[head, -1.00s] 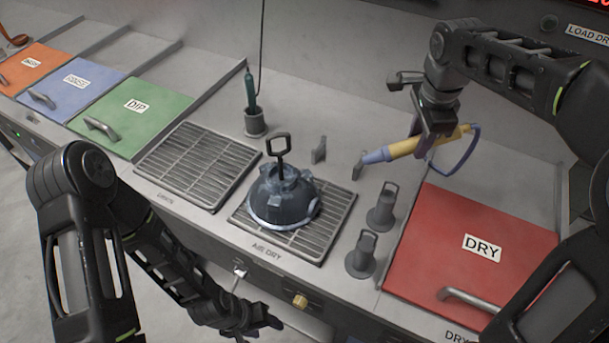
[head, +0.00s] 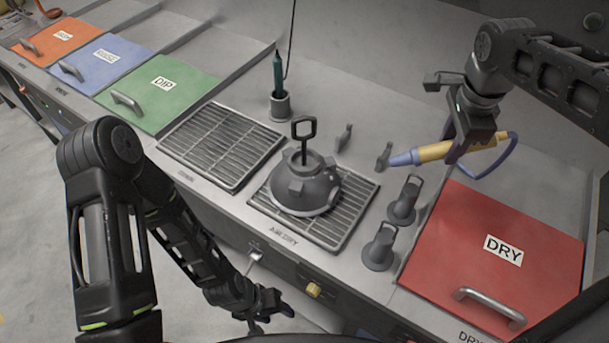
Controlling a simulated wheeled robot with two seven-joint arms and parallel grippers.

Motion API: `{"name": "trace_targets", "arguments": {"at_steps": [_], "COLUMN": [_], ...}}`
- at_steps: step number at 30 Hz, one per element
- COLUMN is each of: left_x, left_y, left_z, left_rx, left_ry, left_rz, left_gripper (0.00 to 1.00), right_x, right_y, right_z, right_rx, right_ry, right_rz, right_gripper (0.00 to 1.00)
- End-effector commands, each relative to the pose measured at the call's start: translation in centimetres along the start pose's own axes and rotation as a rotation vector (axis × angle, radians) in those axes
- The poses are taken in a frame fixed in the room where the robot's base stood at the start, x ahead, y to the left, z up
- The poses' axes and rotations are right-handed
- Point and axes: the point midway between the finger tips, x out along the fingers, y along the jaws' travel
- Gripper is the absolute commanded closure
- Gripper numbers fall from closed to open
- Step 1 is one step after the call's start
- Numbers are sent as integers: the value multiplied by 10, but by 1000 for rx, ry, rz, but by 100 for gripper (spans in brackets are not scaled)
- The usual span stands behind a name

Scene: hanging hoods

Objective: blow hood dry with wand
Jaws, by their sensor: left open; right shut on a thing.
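The hood (head: 312,190) is a dull grey dome with an upright black loop handle, sitting on the AIR DRY grate (head: 338,228). The wand (head: 436,151) is yellow with a blue nozzle and a blue loop at its rear. My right gripper (head: 470,140) is shut on the wand and holds it above the counter, right of the hood. The nozzle points left toward the hood's side, with a gap between them. My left gripper (head: 270,305) is open and empty, low in front of the counter; its fingers are dark and hard to make out.
Two grey upright holders (head: 380,248) stand between the AIR DRY grate and the red DRY lid (head: 500,250). Two small grey brackets (head: 344,137) stand behind the hood. An empty grate (head: 222,145), a cup with a green tool (head: 280,103) and the green DIP lid (head: 158,95) lie left.

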Motion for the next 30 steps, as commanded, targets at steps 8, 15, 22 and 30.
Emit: {"name": "trace_targets", "arguments": {"at_steps": [8,15,22,30], "left_x": [0,-8,-27,-47], "left_y": [0,3,10,17], "left_z": [0,0,0,1], "left_rx": [0,0,0,0], "left_ry": [0,0,0,0], "left_rz": [0,0,0,0], "left_gripper": [49,49,49,49], "right_x": [-1,-12,-37,-65], "right_y": [0,-1,-5,-10], "right_z": [0,0,-2,-3], "right_rx": [-1,-1,-1,-1], "right_ry": [0,0,0,0], "right_rz": [-2,-2,-3,-2], "right_gripper": [100,100,100,100]}}
